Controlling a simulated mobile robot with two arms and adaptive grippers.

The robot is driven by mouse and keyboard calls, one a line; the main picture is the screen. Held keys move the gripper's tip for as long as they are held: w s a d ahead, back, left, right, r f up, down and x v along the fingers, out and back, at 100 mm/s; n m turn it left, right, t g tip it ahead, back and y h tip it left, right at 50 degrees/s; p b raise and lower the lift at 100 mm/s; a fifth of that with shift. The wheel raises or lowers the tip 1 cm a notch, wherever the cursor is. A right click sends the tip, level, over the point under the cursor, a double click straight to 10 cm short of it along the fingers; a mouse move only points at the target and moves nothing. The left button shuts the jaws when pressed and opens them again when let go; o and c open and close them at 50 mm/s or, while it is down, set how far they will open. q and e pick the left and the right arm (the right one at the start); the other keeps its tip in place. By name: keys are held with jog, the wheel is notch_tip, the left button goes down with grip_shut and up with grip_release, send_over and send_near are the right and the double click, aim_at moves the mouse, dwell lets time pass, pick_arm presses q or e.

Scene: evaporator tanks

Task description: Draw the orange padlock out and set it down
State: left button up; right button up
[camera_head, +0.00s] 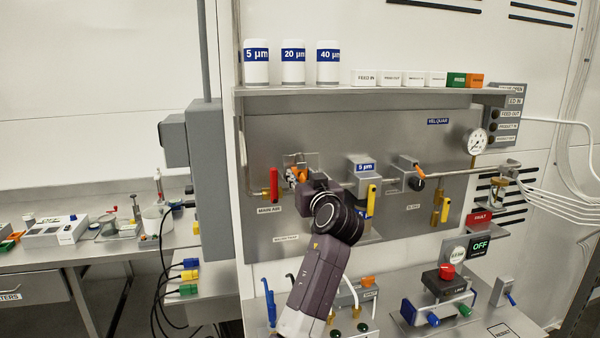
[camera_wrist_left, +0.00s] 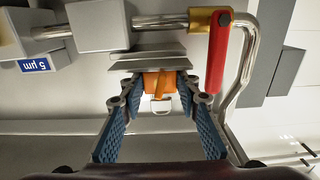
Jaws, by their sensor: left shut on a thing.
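The orange padlock (camera_wrist_left: 158,82) is between the fingertips of my left gripper (camera_wrist_left: 158,90) in the left wrist view, with its small metal shackle (camera_wrist_left: 161,104) showing. The gripper's blue-padded fingers close on it from both sides. A grey metal bracket (camera_wrist_left: 150,58) lies right against the padlock; whether the two are still joined cannot be told. In the head view, a bit of orange (camera_head: 300,173) shows at my left gripper (camera_head: 299,177), in front of the steel panel and just right of the red valve handle. My right gripper is not in view.
The red handle (camera_wrist_left: 218,52) of the main air valve and its bent pipe stand close beside my left gripper. The 5 µm filter block (camera_head: 363,168) and yellow handles are to the right. A shelf (camera_head: 300,90) with white canisters is above; the lower bench (camera_head: 470,325) holds a control box.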

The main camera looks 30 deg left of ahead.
pick_arm(q)
jog(key=shift+w+d, duration=0.1)
jog(key=shift+w, duration=0.05)
jog(key=shift+w+d+b, duration=0.5)
jog(key=shift+w+d, duration=0.1)
jog(key=shift+w, duration=0.1)
jog(key=shift+w+d, duration=0.15)
jog(key=shift+w+d+b, duration=0.65)
jog(key=shift+w+d, duration=0.05)
jog(key=shift+w, duration=0.15)
jog(key=shift+w+d, duration=0.1)
jog(key=shift+d, duration=0.1)
dwell(0.4)
jog(key=r+v, duration=0.1)
jog(key=v, duration=0.6)
jog(key=shift+b, duration=0.45)
dwell(0.3)
